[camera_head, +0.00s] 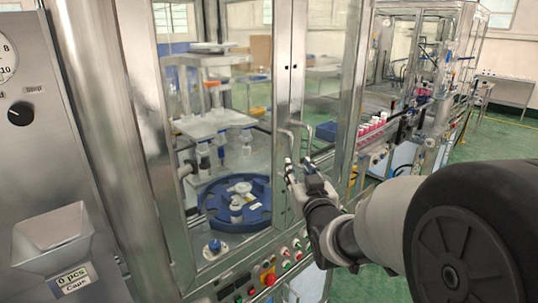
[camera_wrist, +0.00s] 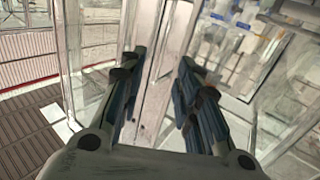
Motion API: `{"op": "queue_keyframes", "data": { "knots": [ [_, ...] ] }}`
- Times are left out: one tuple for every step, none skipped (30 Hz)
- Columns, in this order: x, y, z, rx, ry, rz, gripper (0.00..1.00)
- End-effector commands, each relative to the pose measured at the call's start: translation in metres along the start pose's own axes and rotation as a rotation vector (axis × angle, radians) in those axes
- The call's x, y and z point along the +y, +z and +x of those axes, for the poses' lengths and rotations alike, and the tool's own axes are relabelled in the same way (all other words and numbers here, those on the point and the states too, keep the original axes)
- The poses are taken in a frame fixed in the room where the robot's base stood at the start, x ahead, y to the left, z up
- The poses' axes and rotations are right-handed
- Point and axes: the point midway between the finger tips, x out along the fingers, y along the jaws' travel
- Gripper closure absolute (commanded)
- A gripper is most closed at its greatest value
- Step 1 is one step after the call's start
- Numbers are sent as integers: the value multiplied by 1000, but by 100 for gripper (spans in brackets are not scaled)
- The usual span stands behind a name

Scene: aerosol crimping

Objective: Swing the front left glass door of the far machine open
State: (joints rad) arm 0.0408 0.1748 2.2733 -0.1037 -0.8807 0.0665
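The machine in front of me has a metal frame with glass doors around a blue round turntable. Its front left glass door (camera_head: 222,130) looks closed, its metal edge meeting the door to its right. Two bent metal handles sit side by side near this seam; the left door's handle (camera_head: 286,137) is just above my gripper (camera_head: 299,168). In the wrist view my gripper (camera_wrist: 160,68) has its fingers apart, with vertical metal door frame (camera_wrist: 157,80) beyond the gap. I see nothing clearly clamped between them. Contact with the handle cannot be told.
A control panel with coloured buttons (camera_head: 268,277) runs below the doors. A metal cabinet with a dial and a caps hopper (camera_head: 54,236) stands close on the left. A conveyor with pink-and-white cans (camera_head: 372,127) and another machine lie behind right. Green floor shows at right.

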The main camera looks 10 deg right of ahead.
Motion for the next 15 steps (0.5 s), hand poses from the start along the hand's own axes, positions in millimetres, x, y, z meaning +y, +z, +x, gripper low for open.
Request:
{"op": "queue_keyframes", "data": {
  "knots": [
    [0, 2, 12, -2, -1, 0, 69],
    [0, 1, 19, -1, -1, 0, 69],
    [0, 1, 28, 0, -1, 0, 69],
    [0, 1, 34, 0, -1, -1, 69],
    [0, 2, 40, -2, -1, 0, 69],
    [0, 1, 48, -1, -1, -1, 69],
    [0, 1, 54, 0, -1, -1, 69],
    [0, 1, 60, 0, -1, -1, 69],
    [0, 1, 67, -2, -1, -1, 69],
    [0, 1, 71, 0, -1, 0, 69],
    [0, 1, 76, 0, -1, 0, 69],
    [0, 1, 81, -1, -1, 0, 69],
    [0, 1, 84, -1, -1, 0, 69],
    [0, 0, 87, -1, -1, 0, 69],
    [0, 1, 90, -1, -1, 0, 69]
  ]
}}
